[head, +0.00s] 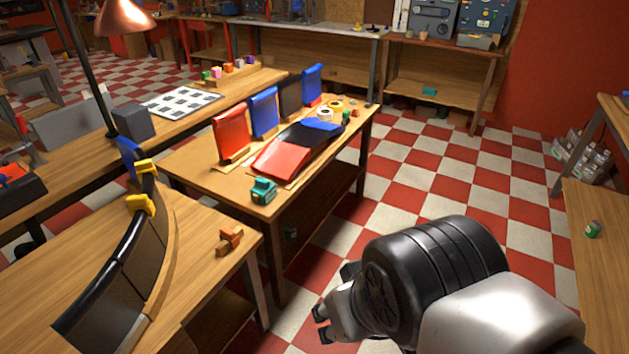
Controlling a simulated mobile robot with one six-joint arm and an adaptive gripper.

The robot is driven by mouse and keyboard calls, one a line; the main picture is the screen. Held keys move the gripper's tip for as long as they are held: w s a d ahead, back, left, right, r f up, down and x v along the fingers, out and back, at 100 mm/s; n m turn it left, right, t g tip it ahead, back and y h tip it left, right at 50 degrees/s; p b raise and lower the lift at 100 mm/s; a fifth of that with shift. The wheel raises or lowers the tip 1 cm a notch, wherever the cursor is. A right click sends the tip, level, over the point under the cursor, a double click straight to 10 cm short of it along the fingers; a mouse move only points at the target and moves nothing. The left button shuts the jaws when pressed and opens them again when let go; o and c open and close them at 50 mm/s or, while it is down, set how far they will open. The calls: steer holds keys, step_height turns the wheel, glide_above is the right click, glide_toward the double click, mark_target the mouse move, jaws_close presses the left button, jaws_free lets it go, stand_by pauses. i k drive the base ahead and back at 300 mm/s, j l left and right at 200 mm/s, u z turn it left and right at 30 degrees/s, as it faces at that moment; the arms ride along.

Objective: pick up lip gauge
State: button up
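I cannot tell for certain which thing is the lip gauge. A small orange-brown block-like piece (229,241) lies on the near left wooden table, right of a curved dark duct section (125,255) with a black upper lip. Two yellow clamp-like pieces (143,204) sit on that lip. A small teal piece (263,191) stands on the near corner of the middle table. My gripper (323,325) is at the lower middle, over the floor, right of and apart from both tables. Its dark fingertips look apart, with nothing seen between them.
The middle table (185,160) holds upright red, blue and black panels, a red-blue-black curved piece (298,148) and tape rolls (325,114). A lamp (122,18) and a grey cube (133,122) stand at the left. The checkered floor (440,165) is clear at the centre right.

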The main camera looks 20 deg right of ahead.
mark_target(266, 190)
steer(key=u, duration=1.25)
steer(key=i+l, duration=0.2)
steer(key=l, duration=0.2)
steer(key=i+l, duration=0.15)
steer(key=l, duration=0.25)
steer(key=i+l, duration=0.2)
steer(key=l, duration=0.15)
steer(key=i+l, duration=0.15)
steer(key=l, duration=0.25)
steer(key=i+l, duration=0.2)
steer(key=l, duration=0.2)
steer(key=i+l, duration=0.15)
steer(key=l, duration=0.25)
